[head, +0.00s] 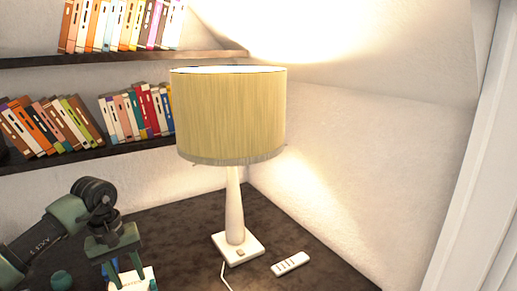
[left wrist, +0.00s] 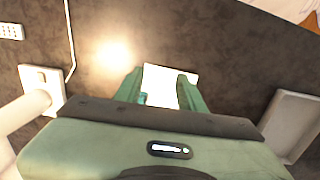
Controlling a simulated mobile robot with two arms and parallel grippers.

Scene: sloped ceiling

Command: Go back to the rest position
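My left gripper (head: 130,274) is low at the left of the head view, over the dark table and left of the lamp. In the left wrist view its two green fingers (left wrist: 160,95) stand apart. A flat white object (left wrist: 170,76) shows between and beyond the fingertips; it looks to lie below them, but its full shape is hidden. It also shows under the gripper in the head view (head: 140,284). My right gripper is in neither view.
A lit table lamp (head: 230,115) with a yellow shade stands on the dark table (head: 180,225). A white remote (head: 291,264) lies beside its base. Bookshelves (head: 80,155) are at the back left; the sloped wall is at right. A pale tray-like object (left wrist: 292,125) shows in the wrist view.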

